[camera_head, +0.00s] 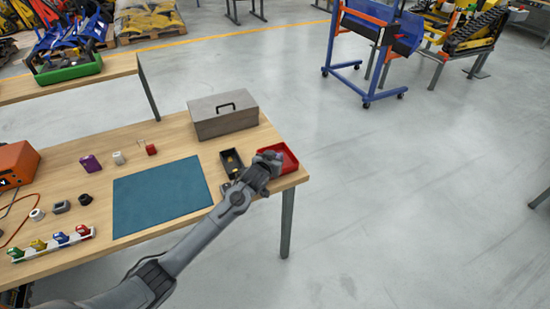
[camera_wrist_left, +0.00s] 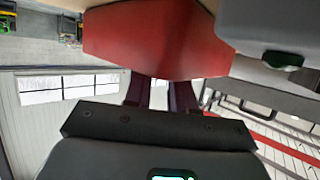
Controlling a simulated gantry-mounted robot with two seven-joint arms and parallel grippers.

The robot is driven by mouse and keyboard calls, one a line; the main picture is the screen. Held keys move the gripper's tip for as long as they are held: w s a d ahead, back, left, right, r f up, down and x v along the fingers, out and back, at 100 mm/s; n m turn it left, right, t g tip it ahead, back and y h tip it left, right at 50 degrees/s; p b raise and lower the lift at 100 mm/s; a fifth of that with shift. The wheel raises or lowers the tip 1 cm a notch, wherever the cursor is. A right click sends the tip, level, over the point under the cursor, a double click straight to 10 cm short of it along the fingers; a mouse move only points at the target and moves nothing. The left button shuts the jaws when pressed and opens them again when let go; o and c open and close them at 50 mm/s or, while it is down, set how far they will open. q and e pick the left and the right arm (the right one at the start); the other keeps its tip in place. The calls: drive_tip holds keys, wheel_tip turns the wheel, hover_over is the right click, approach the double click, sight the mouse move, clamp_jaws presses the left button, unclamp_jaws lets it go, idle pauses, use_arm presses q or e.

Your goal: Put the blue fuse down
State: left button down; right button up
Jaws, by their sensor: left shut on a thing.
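My left gripper (camera_head: 272,160) is at the left side of the red tray (camera_head: 289,158), at the right corner of the table. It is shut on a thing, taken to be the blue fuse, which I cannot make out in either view. In the left wrist view a wall of the red tray (camera_wrist_left: 155,40) covers the fingertips. Only the upper parts of the two dark fingers show there, so whether the held thing touches the tray floor cannot be told. My right gripper is not in view.
A black tray (camera_head: 225,153) with yellowish pieces stands just left of my gripper. A grey toolbox (camera_head: 208,127) is behind. A blue-green mat (camera_head: 160,197) lies clear. A white rack (camera_head: 27,257) holds several coloured pieces at front left. The table edge is close by.

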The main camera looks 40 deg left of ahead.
use_arm(q)
drive_tip(key=c, duration=1.4)
unclamp_jaws()
drive_tip(key=shift+f, duration=0.15)
drive_tip(key=o, duration=0.5)
drive_tip(key=shift+c, duration=0.2)
